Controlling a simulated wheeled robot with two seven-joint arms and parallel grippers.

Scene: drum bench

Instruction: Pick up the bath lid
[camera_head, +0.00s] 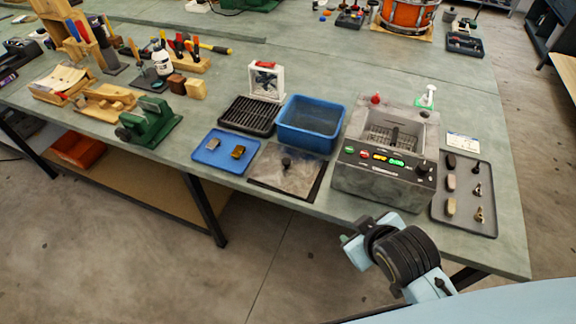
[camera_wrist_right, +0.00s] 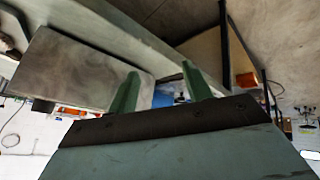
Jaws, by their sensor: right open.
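The bath lid (camera_head: 286,167) is a flat grey square plate with a black knob in its middle. It lies on a dark mat at the bench's front edge, in front of the blue tub. The bath (camera_head: 384,172) is a grey box with lit buttons, right of the lid; its basin is uncovered and shows a wire basket. My right gripper (camera_head: 352,243) is in front of the bench edge, below the bath and apart from the lid. In the wrist view its two green fingers (camera_wrist_right: 160,70) are spread with nothing between them. My left gripper is not in view.
A blue tub (camera_head: 310,122) stands behind the lid, with a black rack (camera_head: 247,116) beside it. A blue tray (camera_head: 226,151) with two small blocks lies left of the lid. A grey tray (camera_head: 465,217) with small parts lies right of the bath. A green vise-like tool (camera_head: 150,122) stands farther left.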

